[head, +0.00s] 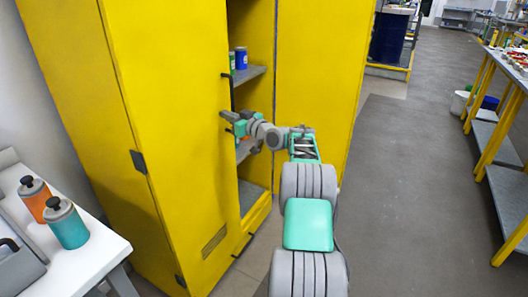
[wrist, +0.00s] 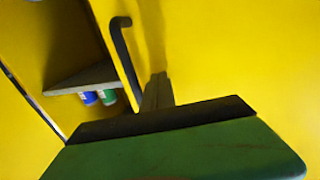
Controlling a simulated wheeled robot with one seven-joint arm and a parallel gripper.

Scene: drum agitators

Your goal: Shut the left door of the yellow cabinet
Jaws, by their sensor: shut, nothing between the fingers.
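The yellow cabinet's left door (head: 170,130) stands partly open, with a gap onto the shelves between it and the right door (head: 315,85). Its black handle (wrist: 122,55) shows in the wrist view, on the door's yellow face near its free edge. My gripper (head: 223,115) is shut and empty at the free edge of the left door, at about the handle's height. In the wrist view my shut fingers (wrist: 157,92) point at the yellow door face beside the handle. I cannot tell whether they touch it.
A blue can (head: 241,58) and a green can (head: 232,64) stand on a cabinet shelf (head: 248,75). A white table (head: 85,262) with orange and teal bottles is at the lower left. A yellow-legged workbench (head: 500,150) stands right. The grey floor (head: 410,180) between is clear.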

